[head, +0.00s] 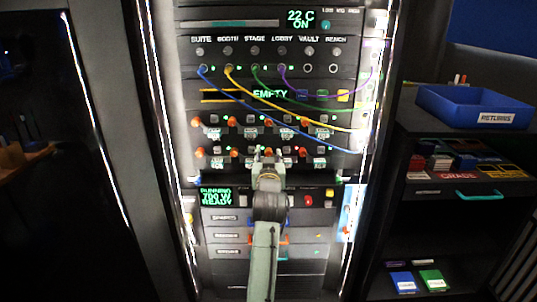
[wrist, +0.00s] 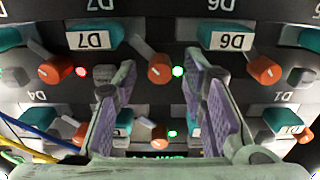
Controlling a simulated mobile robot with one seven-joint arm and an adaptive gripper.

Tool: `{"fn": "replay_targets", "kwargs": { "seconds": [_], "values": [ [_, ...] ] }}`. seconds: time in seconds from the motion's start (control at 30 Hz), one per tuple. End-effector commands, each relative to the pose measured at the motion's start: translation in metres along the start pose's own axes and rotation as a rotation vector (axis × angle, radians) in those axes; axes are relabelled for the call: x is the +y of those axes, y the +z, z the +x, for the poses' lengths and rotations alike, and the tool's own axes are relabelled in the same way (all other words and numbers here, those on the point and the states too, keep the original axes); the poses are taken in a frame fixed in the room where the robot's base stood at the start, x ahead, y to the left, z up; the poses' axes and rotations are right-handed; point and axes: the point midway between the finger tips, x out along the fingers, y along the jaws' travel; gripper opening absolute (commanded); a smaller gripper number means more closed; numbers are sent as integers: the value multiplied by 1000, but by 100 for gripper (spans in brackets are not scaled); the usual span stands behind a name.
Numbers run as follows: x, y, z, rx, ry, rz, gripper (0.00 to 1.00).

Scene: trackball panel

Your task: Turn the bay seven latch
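The panel's bay rows fill the wrist view upside down. The D7 label (wrist: 98,38) is at upper left, the D6 label (wrist: 225,40) to its right. An orange latch knob (wrist: 159,68) with a grey lever sits between them, which I take for bay seven's; a green light is beside it. My gripper (wrist: 153,80) is open, its purple-padded fingers either side of this knob with gaps on both sides. I cannot tell the depth left to the knob. In the head view my gripper (head: 268,156) is at the lower bay row and partly hides it.
Neighbouring orange knobs (wrist: 56,70) (wrist: 263,70) stand close outside the fingers; the left one has a red light. Patch cables (head: 330,125) hang across the panel above and right. A blue returns tray (head: 450,108) sits on the right-hand shelf.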

Motion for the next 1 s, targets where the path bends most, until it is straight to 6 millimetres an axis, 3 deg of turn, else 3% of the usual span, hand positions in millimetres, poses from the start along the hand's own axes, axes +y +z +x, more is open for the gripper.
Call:
{"fn": "replay_targets", "kwargs": {
  "seconds": [0.27, 0.83, 1.0],
  "values": [
    [0, 0, 1, 0, 0, 0, 38],
    [0, 0, 1, 0, 0, 0, 0],
    [0, 0, 1, 0, 0, 0, 0]
  ]
}}
